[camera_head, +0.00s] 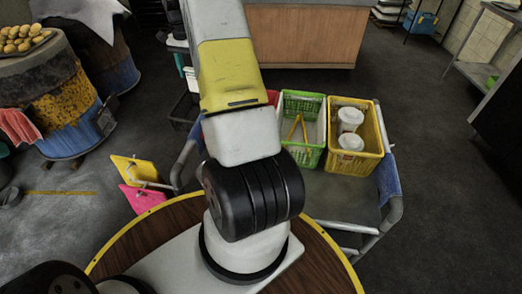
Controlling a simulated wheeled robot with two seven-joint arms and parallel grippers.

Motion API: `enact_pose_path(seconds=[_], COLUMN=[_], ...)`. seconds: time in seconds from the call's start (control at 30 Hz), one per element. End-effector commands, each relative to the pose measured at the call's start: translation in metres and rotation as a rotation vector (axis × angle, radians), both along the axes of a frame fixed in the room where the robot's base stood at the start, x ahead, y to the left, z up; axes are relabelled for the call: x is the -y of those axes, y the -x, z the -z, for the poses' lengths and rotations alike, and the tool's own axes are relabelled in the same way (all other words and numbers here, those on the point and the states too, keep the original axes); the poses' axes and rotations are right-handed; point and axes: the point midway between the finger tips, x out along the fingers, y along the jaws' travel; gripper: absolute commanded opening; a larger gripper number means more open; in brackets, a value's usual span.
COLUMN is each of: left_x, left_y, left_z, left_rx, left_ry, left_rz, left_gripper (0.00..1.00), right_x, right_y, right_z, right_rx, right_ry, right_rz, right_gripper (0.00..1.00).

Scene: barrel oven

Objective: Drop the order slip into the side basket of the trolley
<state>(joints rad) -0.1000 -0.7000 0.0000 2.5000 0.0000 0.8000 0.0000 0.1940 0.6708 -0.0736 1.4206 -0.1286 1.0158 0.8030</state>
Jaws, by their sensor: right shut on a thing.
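The trolley (339,196) stands right of centre with a grey tubular frame and several baskets along its far side. One basket is green (305,103) with yellow tongs (297,127) in it. Beside it is a yellow basket (368,125) holding two white tubs (350,119). A red basket (272,97) shows only at its edge behind my arm. I cannot make out which basket is the side basket. I cannot make out the order slip. One of my white, yellow and black arms crosses the middle and hides part of the trolley. I see no fingertips of either gripper.
A yellow panel (133,170) and a pink panel (142,199) stand left of the trolley. A round wooden top (318,262) with a yellow rim is in front. A barrel (70,110) with a tray of round food (22,38) is at left. Floor at right is clear.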

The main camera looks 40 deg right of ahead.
Motion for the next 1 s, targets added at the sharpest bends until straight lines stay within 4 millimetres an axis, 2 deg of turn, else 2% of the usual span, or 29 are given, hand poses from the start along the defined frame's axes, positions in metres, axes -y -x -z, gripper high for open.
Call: enact_pose_path(seconds=[0.37, 0.4, 0.5, 0.83, 1.0], left_x=[0.0, 0.0, 0.0, 0.0, 0.0], left_y=[0.0, 0.0, 0.0, 0.0, 0.0], left_z=[0.0, 0.0, 0.0, 0.0, 0.0], left_rx=[0.0, 0.0, 0.0, 0.0, 0.0], left_ry=[0.0, 0.0, 0.0, 0.0, 0.0], left_rz=[0.0, 0.0, 0.0, 0.0, 0.0], left_gripper=[0.0, 0.0, 0.0, 0.0, 0.0], right_x=[0.0, 0.0, 0.0, 0.0, 0.0], right_y=[0.0, 0.0, 0.0, 0.0, -0.001], right_z=[0.006, 0.006, 0.006, 0.005, -0.014], right_rx=[0.001, 0.0, 0.0, 0.001, 0.003], right_ry=[-0.001, 0.0, 0.0, 0.0, 0.001], right_rz=[-0.001, -0.001, -0.001, -0.001, -0.001], right_gripper=[0.18, 0.59, 0.79, 0.81, 0.81])
